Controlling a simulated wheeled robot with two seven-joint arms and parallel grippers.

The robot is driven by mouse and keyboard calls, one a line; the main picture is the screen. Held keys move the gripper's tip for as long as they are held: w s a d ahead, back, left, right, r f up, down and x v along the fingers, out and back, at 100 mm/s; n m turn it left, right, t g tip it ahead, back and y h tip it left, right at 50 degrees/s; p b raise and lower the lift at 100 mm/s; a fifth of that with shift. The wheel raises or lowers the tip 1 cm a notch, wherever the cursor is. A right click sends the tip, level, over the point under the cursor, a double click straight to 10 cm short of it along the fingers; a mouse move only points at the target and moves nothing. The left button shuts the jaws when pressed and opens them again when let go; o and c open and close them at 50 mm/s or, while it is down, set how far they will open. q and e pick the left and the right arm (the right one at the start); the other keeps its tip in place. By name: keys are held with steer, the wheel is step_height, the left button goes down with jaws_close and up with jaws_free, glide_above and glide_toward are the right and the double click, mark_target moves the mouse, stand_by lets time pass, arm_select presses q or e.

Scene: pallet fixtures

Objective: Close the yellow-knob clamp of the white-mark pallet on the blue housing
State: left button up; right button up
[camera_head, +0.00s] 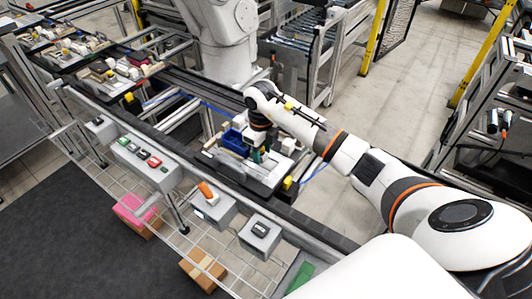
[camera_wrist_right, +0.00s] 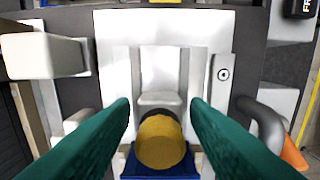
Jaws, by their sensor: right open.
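The yellow knob (camera_wrist_right: 160,141) of a clamp shows in the right wrist view at the lower middle, between my right gripper's green fingers. The blue housing (camera_wrist_right: 160,170) shows below it at the bottom edge, mostly cut off. In the head view the blue housing (camera_head: 234,141) sits on the near pallet (camera_head: 263,186). My right gripper (camera_head: 260,157) is over this pallet, just right of the housing. In the right wrist view its fingers (camera_wrist_right: 160,108) are open, one on each side of the knob, with gaps visible. I cannot make out the white mark. My left gripper is out of view.
A white upright block (camera_wrist_right: 48,55) and a grey bent handle (camera_wrist_right: 262,118) flank the work area in the wrist view. Other loaded pallets (camera_head: 120,72) stand on the line at upper left. A button box (camera_head: 145,160) and smaller boxes line the near side.

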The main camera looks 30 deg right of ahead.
steer(key=shift+r+p, duration=2.65)
steer(key=shift+r, duration=1.45)
steer(key=shift+f, duration=0.1)
